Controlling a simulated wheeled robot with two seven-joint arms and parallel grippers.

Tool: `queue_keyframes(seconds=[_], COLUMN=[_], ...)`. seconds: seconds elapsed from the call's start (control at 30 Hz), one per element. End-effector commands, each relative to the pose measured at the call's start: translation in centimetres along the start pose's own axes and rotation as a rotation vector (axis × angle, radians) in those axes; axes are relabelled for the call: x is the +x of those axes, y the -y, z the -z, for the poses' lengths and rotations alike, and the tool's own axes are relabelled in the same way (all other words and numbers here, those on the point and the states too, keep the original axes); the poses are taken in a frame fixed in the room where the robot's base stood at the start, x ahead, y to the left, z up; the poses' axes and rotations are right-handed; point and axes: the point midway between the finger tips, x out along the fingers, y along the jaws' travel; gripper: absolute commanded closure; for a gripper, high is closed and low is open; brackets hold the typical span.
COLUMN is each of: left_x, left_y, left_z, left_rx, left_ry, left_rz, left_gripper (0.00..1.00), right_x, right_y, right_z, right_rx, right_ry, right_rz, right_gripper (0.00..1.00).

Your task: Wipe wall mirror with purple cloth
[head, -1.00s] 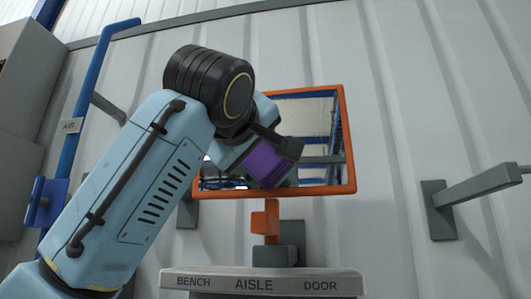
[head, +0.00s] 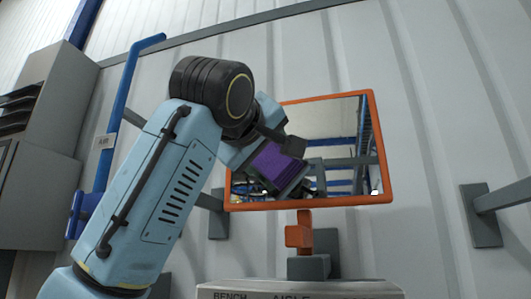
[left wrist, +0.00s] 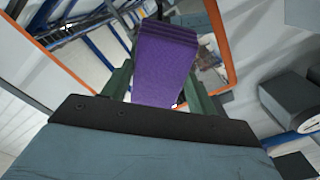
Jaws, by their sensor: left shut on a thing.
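The wall mirror (head: 345,145) has an orange frame and hangs in front of the ribbed wall at the centre right of the head view. The mirror's frame (left wrist: 222,45) also shows in the left wrist view. My left gripper (head: 285,170) is shut on the folded purple cloth (head: 276,165), in front of the mirror's lower left part. In the left wrist view the purple cloth (left wrist: 165,62) stands out between the green fingers, over the mirror glass. I cannot tell whether the cloth touches the glass. My right gripper is not in view.
A blue pipe (head: 118,115) runs up the wall at the left. Grey cabinets (head: 45,150) stand at the far left. A grey wall arm (head: 485,215) juts out at the right.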

Motion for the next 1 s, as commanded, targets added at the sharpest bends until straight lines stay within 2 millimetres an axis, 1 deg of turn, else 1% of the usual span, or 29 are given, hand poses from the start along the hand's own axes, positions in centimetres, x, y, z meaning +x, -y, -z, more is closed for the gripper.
queue_keyframes(seconds=[0.17, 0.4, 0.67, 1.0], left_x=[0.1, 0.1, 0.1, 0.0], left_y=[-0.5, -2.1, -2.7, -4.7], left_z=[-0.7, -2.2, -2.9, -4.8], left_rx=[0.001, 0.001, 0.001, 0.001], left_ry=[0.002, 0.003, 0.002, 0.002], left_rz=[-0.001, -0.001, 0.000, 0.000], left_gripper=[0.60, 0.60, 0.60, 0.60], right_x=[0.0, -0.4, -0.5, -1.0], right_y=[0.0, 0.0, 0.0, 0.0], right_z=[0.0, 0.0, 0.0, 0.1], right_rx=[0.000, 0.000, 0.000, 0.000], right_ry=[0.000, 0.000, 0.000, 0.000], right_rz=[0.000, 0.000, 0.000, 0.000], right_gripper=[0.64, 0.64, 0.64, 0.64])
